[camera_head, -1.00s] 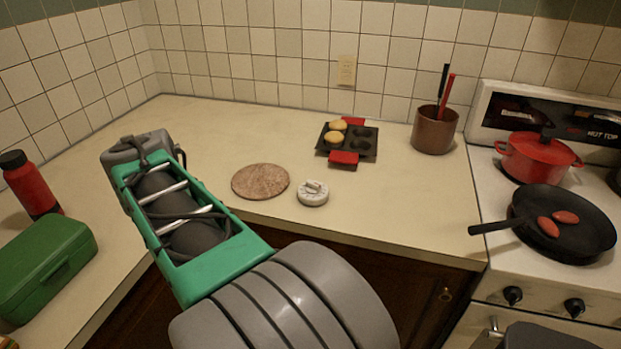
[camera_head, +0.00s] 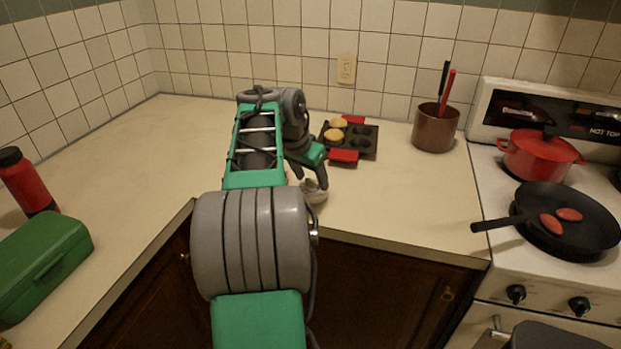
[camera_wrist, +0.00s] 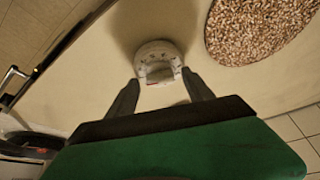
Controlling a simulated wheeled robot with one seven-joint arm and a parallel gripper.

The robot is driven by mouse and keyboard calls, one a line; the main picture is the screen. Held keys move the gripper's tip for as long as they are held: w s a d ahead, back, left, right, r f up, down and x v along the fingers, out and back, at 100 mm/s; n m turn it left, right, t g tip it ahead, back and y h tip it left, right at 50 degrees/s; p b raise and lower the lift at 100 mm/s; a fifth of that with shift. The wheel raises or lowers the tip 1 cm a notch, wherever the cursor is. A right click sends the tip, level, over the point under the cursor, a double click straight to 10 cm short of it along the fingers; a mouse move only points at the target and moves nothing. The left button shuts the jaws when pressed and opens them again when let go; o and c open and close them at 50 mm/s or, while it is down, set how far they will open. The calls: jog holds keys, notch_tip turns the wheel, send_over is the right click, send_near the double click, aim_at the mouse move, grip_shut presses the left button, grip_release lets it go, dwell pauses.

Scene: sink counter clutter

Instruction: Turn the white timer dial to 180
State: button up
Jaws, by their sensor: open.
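The white timer dial (camera_wrist: 158,62) is a small round white piece lying on the counter, with a raised grip across its top. In the head view the dial (camera_head: 315,193) is mostly hidden behind my gripper (camera_head: 309,184). My gripper points down over the dial. In the wrist view my gripper (camera_wrist: 161,90) is open, its two dark fingers apart, one to each side of the dial's near part. The dial's markings are too small to read, and I cannot tell whether the fingers touch it.
A round speckled cork mat (camera_wrist: 262,28) lies close beside the dial. Behind are a muffin tin (camera_head: 352,140) with red grips and a brown pot (camera_head: 434,127) holding utensils. The stove with a black pan (camera_head: 560,235) is at right.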

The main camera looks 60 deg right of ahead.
grip_shut()
dwell(0.6)
